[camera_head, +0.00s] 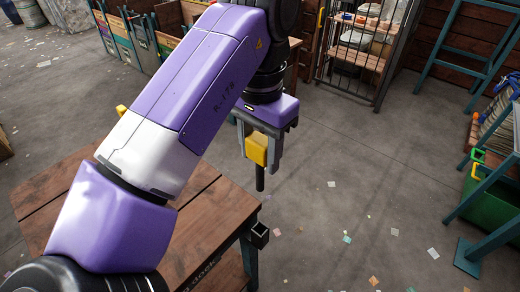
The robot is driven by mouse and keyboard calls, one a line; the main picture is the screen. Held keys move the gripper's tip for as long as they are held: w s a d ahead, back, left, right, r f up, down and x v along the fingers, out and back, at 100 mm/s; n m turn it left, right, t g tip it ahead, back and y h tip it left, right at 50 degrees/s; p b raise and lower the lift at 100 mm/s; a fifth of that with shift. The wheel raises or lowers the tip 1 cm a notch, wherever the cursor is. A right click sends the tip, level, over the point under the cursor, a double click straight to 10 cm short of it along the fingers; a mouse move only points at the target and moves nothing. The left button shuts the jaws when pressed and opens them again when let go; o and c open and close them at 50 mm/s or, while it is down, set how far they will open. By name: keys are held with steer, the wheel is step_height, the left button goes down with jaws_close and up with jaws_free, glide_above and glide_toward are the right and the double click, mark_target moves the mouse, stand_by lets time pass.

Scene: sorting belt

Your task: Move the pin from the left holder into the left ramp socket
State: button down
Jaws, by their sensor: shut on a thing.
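My gripper (262,150) hangs from the purple wrist near the middle of the view, fingers pointing down. It is shut on the pin (260,178), which has a yellow block-shaped head between the fingers and a dark shaft pointing down, roughly upright. The pin is in the air, right of the wooden table. A black square open-topped tube (259,234) sits at the table's right edge, below the pin and apart from it, and looks like a holder. I cannot tell for sure which part is the left ramp socket. Small green (477,155) and yellow (475,172) square frames show at the right.
The wooden table (202,235) is partly hidden by my arm. A small yellow thing (121,110) shows behind my arm. Blue-green framework (480,190) and a green bin (485,208) stand at the right. The grey floor between is open, with scattered scraps.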

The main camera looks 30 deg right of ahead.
mark_target(260, 139)
step_height(260, 139, up, 4)
steer(key=p, duration=0.3)
steer(key=shift+f, duration=0.25)
steer(key=shift+r, duration=0.9)
steer(key=shift+f, duration=0.1)
